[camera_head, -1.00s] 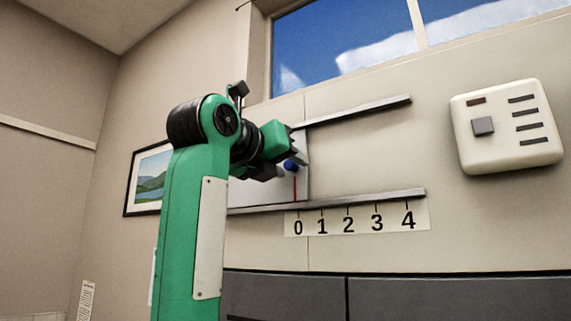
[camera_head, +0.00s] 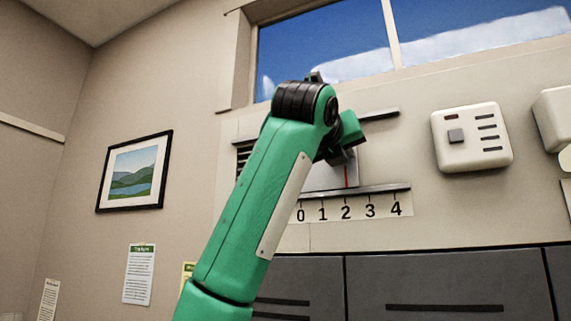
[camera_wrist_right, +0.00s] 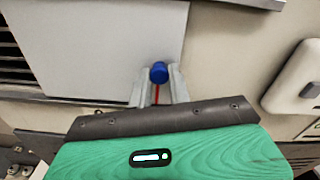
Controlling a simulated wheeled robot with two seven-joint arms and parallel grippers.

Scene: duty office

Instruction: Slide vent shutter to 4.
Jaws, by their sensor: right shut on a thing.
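The vent shutter is a pale flat panel (camera_head: 322,178) between two metal rails, partly hidden by my right arm; it also shows in the right wrist view (camera_wrist_right: 95,45). Its red pointer line (camera_head: 346,176) stands at about the 2 on the scale strip (camera_head: 357,209), which reads 0 to 4. My right gripper (camera_wrist_right: 160,82) is shut on the shutter's blue knob (camera_wrist_right: 159,71), with a finger on each side of it. In the head view the knob is hidden behind the gripper. My left gripper is not in view.
The upper rail (camera_head: 380,114) and lower rail (camera_head: 385,188) run on to the right, and the wall between them is clear there. Dark vent slats (camera_head: 243,156) show left of the arm. A white wall box (camera_head: 471,137) is further right. Grey cabinets (camera_head: 430,287) stand below.

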